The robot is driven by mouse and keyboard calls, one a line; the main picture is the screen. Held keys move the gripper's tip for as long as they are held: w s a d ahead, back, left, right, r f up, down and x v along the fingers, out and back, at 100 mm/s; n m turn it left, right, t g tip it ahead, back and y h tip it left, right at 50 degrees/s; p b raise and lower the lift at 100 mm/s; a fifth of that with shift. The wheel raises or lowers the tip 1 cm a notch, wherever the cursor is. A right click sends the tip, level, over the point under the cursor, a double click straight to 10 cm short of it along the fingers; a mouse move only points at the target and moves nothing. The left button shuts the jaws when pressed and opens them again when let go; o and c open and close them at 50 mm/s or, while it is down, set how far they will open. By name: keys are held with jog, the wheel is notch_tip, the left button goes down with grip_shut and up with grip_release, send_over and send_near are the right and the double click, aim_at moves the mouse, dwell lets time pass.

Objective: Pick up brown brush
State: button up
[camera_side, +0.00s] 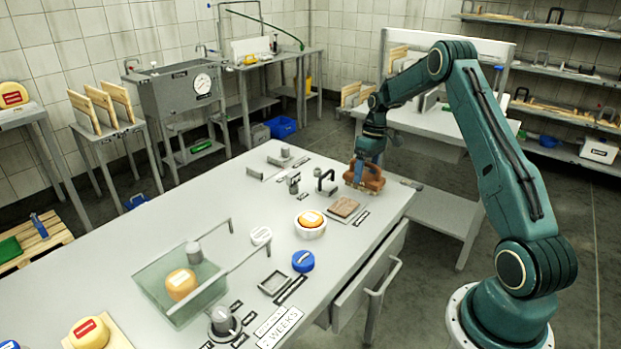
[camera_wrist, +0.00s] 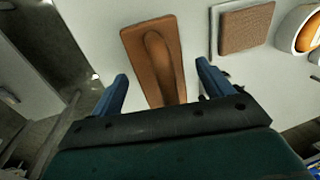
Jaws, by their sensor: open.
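The brown brush (camera_side: 364,177) sits at the far right corner of the grey table, beside a flat brown pad. In the wrist view the brown brush (camera_wrist: 153,62) shows its flat top with a raised ridge handle along its length. My gripper (camera_side: 366,160) is right over the brush in the side view. In the wrist view my gripper (camera_wrist: 160,82) is open, with one blue finger on each side of the brush's near end. Visible gaps lie between the fingers and the brush. The near end of the brush is hidden behind the gripper body.
The table edge is close on the right. An open drawer (camera_side: 370,275) projects from the table's front.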

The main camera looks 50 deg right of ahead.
jog(key=c, duration=1.2)
jog(key=shift+o, duration=0.2)
jog(key=shift+r, duration=0.1)
jog(key=shift+r, duration=4.95)
jog(key=o, duration=0.4)
jog(key=shift+c, duration=0.9)
